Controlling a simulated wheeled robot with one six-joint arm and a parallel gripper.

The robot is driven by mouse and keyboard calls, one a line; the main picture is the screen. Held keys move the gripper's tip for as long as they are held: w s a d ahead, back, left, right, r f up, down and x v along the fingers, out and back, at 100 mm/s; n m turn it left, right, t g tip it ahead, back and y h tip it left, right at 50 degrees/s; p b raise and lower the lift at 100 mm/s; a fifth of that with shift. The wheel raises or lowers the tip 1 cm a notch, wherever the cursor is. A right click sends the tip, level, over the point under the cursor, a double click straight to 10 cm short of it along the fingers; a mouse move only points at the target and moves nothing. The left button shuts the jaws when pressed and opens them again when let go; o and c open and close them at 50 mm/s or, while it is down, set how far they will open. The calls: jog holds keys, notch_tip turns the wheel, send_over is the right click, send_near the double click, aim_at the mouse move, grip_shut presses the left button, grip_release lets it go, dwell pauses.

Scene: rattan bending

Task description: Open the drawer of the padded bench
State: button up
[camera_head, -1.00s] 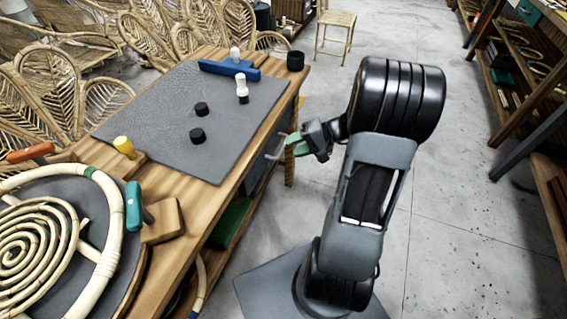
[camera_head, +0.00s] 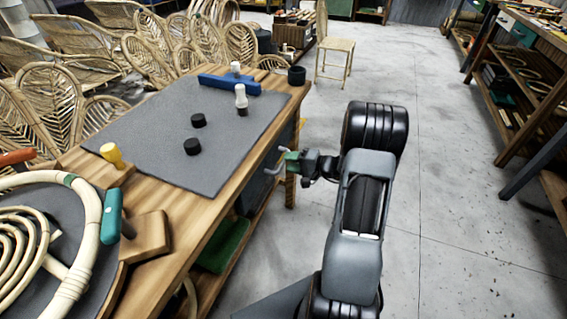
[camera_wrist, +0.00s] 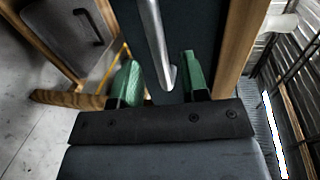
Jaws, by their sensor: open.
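The padded bench is a wooden workbench (camera_head: 285,108) with a grey pad (camera_head: 165,115) on top. Its drawer front is dark and shows in the wrist view (camera_wrist: 189,22); in the head view it lies in shade under the bench's right edge, and I cannot tell there whether it stands out. The drawer's metal bar handle (camera_wrist: 155,40) runs between the two green fingers of my gripper (camera_wrist: 160,72), with a gap visible on both sides. In the head view my gripper (camera_head: 285,162) is open beside the bench's right side, at the handle (camera_head: 270,170).
On the pad are a blue block (camera_head: 228,84), a white-topped peg (camera_head: 241,97) and black pucks (camera_head: 192,146). A rattan ring (camera_head: 88,235) lies front left. Floor right of my arm is clear up to shelves (camera_head: 525,110). A chair (camera_head: 336,45) stands behind.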

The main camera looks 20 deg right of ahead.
jog(key=shift+x, duration=1.65)
grip_shut()
